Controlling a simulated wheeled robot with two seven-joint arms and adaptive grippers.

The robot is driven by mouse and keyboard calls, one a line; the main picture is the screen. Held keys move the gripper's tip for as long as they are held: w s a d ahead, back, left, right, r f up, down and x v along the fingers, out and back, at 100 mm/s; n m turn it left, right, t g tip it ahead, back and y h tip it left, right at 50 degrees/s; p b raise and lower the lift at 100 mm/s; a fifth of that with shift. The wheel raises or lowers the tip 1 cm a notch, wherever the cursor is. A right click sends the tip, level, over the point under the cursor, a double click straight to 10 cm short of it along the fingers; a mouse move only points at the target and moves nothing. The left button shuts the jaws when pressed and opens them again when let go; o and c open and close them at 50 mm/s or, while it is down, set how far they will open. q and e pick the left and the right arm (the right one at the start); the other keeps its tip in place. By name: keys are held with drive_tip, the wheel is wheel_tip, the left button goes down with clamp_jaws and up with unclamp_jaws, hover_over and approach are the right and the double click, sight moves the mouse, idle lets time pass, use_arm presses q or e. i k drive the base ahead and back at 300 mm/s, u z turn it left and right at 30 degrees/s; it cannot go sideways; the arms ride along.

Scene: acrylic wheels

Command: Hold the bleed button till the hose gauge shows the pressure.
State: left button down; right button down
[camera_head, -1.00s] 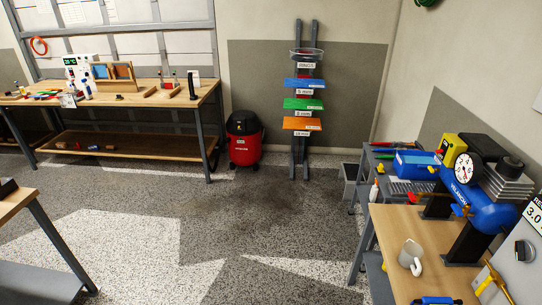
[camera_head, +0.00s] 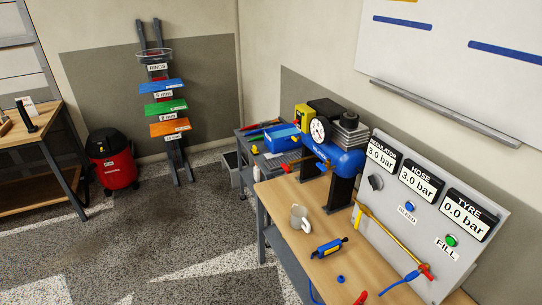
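The grey control panel (camera_head: 400,245) stands on the right of the workbench. Its blue bleed button (camera_head: 410,206) sits above the label BLEED. The hose gauge (camera_head: 420,182) reads 3.0 bar. The regulator gauge (camera_head: 381,157) reads about 3.0 bar and the tyre gauge (camera_head: 464,213) reads 0.0 bar. A green fill button (camera_head: 451,240) is at the panel's right, and a black knob (camera_head: 376,183) at its left. Neither of my grippers is in view.
The wooden workbench (camera_head: 285,207) carries a blue compressor (camera_head: 348,160), a grey mug (camera_head: 299,217), a blue-and-yellow tool (camera_head: 328,248) and blue hose. A yellow rod with a red end (camera_head: 395,240) slants across the panel's front. Open floor (camera_head: 190,235) lies left of the bench.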

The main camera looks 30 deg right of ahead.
sight(409, 206)
drive_tip(key=z, duration=1.25)
